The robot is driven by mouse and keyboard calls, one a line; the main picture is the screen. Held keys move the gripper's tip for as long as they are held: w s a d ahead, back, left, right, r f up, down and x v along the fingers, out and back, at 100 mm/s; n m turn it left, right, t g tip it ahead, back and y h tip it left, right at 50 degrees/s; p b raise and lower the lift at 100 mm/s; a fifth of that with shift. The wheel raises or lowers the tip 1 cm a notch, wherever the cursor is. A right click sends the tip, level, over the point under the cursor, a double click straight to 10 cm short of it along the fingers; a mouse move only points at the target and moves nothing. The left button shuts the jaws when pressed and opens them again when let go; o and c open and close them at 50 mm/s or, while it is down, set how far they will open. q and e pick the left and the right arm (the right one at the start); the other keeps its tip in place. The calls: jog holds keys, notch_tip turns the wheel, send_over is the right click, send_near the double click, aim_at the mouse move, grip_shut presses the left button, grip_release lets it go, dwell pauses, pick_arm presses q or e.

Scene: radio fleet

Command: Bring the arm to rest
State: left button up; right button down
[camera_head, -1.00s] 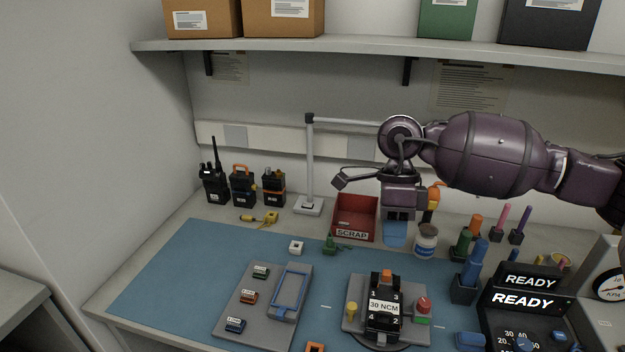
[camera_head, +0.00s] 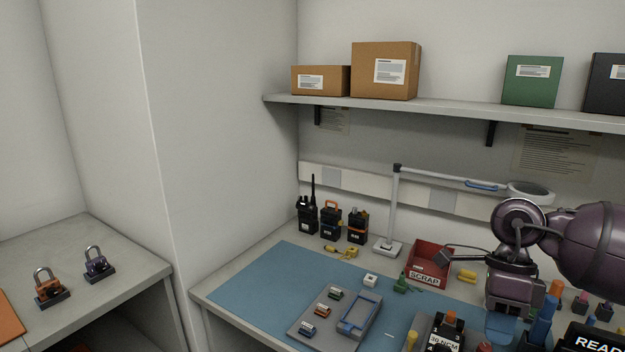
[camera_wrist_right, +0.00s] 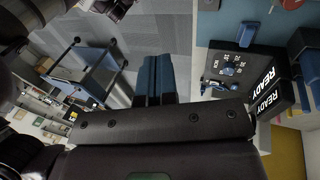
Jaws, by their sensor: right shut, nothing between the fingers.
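My right arm comes in from the right in the head view. Its purple wrist hangs over the right part of the workbench, and the right gripper (camera_head: 503,328) points down with its blue fingers together. In the right wrist view the blue fingers (camera_wrist_right: 158,80) lie side by side with nothing between them. The gripper is in front of the red SCRAP bin (camera_head: 428,262) and close to the blue-handled tools in the head view. My left gripper is in no view.
A blue mat (camera_head: 262,284) covers the bench, with a grey tray (camera_head: 310,340) on it. A READY display (camera_wrist_right: 268,92) stands near the gripper. Padlocks (camera_head: 97,264) sit on the left bench.

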jog(key=s+a+f+m+t+y, duration=0.25)
jog(key=a+m+y, duration=0.35)
jog(key=a+y, duration=0.3)
jog(key=s+a+f+m+t+y, duration=0.1)
jog(key=a+f+m+t+y, duration=0.2)
jog(key=a+m+y, duration=0.5)
jog(key=d+f+m+t+h, duration=0.55)
jog(key=m+t, duration=0.25)
jog(key=m, duration=0.3)
jog(key=d+f+m+t+h, duration=0.4)
jog(key=f+m+t+h, duration=0.3)
jog(key=m, duration=0.5)
jog(key=s+d+f+m+g+h, duration=0.2)
jog(key=s+d+f+m+h, duration=0.1)
jog(key=s+f+m, duration=0.2)
jog(key=s+d+f+m+g+h, duration=0.3)
jog(key=s+d+f+m, duration=0.1)
jog(key=s+f, duration=0.3)
notch_tip(320, 180, down, 2)
jog(key=shift+s+f+m, duration=0.15)
jog(key=shift+s+m, duration=0.2)
jog(key=shift+m, duration=0.05)
jog(key=shift+g, duration=0.25)
